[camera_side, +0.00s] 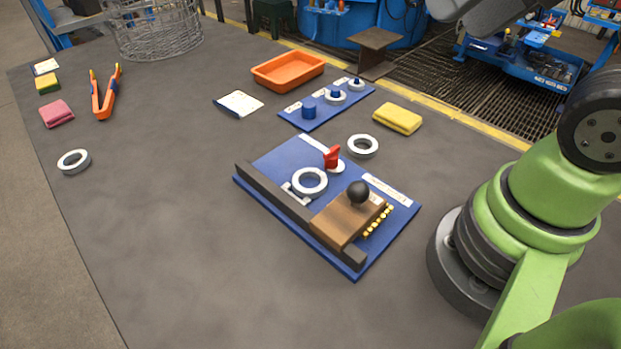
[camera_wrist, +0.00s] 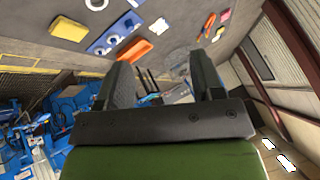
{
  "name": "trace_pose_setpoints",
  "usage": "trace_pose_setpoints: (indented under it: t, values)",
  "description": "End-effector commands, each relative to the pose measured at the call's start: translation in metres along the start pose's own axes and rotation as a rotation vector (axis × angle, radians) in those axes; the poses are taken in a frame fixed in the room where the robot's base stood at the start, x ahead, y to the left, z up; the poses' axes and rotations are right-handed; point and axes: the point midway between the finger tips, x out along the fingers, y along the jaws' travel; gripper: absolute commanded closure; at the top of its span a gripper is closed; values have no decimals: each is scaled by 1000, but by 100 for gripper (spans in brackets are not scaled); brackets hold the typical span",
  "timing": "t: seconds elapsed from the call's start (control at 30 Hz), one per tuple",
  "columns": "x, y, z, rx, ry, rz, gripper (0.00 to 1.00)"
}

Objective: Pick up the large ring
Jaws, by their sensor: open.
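Several white rings show in the side view. The widest-looking one (camera_side: 309,182) lies on the blue fixture board (camera_side: 388,222), beside a dark bar and a wooden block with a black knob. A second ring (camera_side: 362,146) lies on the table just behind the board, and a third ring (camera_side: 74,161) lies alone at the far left. Smaller rings sit on a blue peg board (camera_side: 345,112). My gripper (camera_wrist: 160,60) shows in the wrist view with its two fingers apart and nothing between them. It is away from the rings, and its fingertips do not show in the side view.
An orange tray (camera_side: 288,71), a yellow sponge (camera_side: 397,119) and a white card (camera_side: 238,104) lie behind the fixture. Orange tongs (camera_side: 104,92) and a pink cloth (camera_side: 57,114) lie at the left. A wire basket (camera_side: 155,27) stands at the back. The front left table is clear.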

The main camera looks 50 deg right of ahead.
Motion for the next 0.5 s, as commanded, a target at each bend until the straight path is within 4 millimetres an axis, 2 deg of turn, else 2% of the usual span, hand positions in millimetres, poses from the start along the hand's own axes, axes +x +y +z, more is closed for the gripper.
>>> trace_pose_setpoints:
  t: [0.03,0.1,0.13,0.4,0.5]
  values:
    - [0,0,0,0,0,0,27]
    - [0,0,0,0,0,0,11]
    - [0,0,0,0,0,0,7]
    - [0,0,-1,-6,-3,1,7]
    - [5,-2,-5,-58,-26,12,7]
